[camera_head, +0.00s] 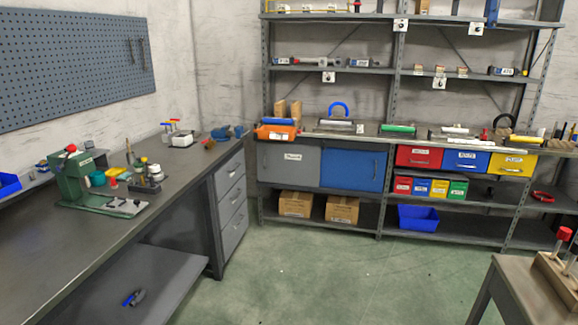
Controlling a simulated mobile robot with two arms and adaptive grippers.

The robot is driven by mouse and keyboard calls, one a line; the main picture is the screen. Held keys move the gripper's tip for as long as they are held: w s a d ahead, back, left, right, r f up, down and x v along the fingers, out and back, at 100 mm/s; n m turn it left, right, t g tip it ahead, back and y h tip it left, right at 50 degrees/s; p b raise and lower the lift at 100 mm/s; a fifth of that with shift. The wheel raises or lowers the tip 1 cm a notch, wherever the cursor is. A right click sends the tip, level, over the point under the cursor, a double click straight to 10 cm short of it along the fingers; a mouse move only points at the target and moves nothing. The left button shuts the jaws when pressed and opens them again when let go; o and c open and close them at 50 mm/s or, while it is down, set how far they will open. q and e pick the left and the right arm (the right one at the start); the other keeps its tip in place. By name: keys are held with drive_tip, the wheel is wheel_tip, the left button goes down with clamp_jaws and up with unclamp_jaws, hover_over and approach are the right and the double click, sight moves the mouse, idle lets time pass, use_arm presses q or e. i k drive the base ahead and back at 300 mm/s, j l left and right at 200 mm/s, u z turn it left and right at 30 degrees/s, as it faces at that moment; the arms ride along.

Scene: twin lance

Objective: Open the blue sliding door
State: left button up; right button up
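The blue sliding door (352,170) is on the cabinet under the shelf unit at the back. It covers the right half of the cabinet and looks shut, with a small handle near its right edge. A grey door (287,164) with a white label covers the left half beside it. What lies behind both doors is hidden. Neither of my grippers shows in the head view.
A long workbench (85,262) with a green press (75,175) runs along the left. A drawer unit (231,200) stands at its far end. A table corner (520,290) juts in at lower right. The green floor (330,270) between is clear.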

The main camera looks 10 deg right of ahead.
sight(341, 168)
drive_tip(key=i+l+z, duration=0.25)
drive_tip(key=i+z, duration=0.15)
drive_tip(key=i, duration=0.6)
drive_tip(key=i+j+z, duration=0.1)
drive_tip(key=i+z, duration=0.3)
drive_tip(key=i, duration=0.55)
